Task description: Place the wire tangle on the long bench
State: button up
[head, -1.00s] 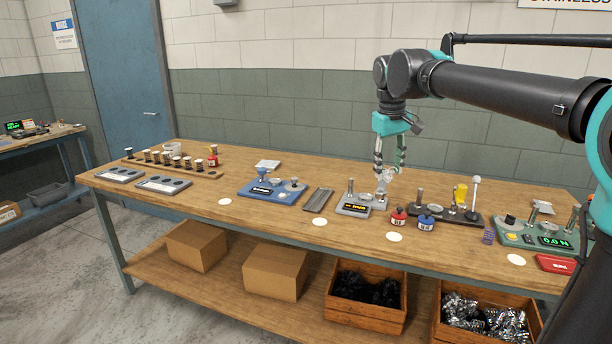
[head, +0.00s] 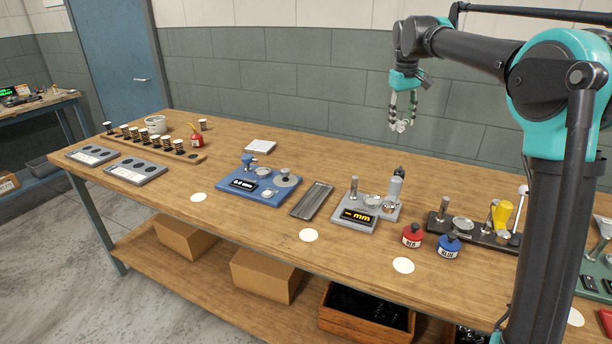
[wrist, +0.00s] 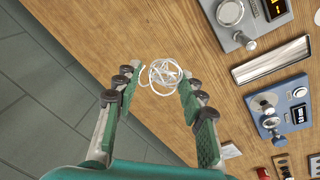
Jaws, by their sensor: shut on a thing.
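The wire tangle (wrist: 163,76), a loose ball of thin silvery wire, is held between the fingertips of my gripper (wrist: 158,92) in the wrist view. In the head view, my gripper (head: 402,110) hangs with the small pale tangle (head: 399,126) at its tips. The tangle is in the air, apart from the wooden long bench (head: 330,262). In the wrist view it appears over the wood of the bench (wrist: 120,45), near the bench's back edge.
The bench bears a blue gauge (head: 258,184), a metal tray (head: 312,200), a grey mm gauge (head: 366,209), and red (head: 412,237) and blue (head: 448,246) bottles. A flat white pad (head: 260,147) lies near the back. Bare wood lies behind the gauges.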

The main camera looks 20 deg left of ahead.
jog(key=w+f, duration=0.1)
jog(key=f, duration=0.6)
jog(key=w+f, duration=0.1)
jog(key=f, duration=0.6)
jog(key=w+f, duration=0.1)
jog(key=f, duration=0.6)
jog(key=shift+w+a+f, duration=0.2)
jog(key=shift+a+f, duration=0.05)
jog(key=shift+a, duration=0.15)
jog(key=o, duration=1.1)
jog(key=shift+f, duration=0.1)
jog(key=shift+o, duration=0.2)
notch_tip(320, 180, up, 12)
jog(key=s, duration=0.2)
jog(key=shift+a, duration=0.3)
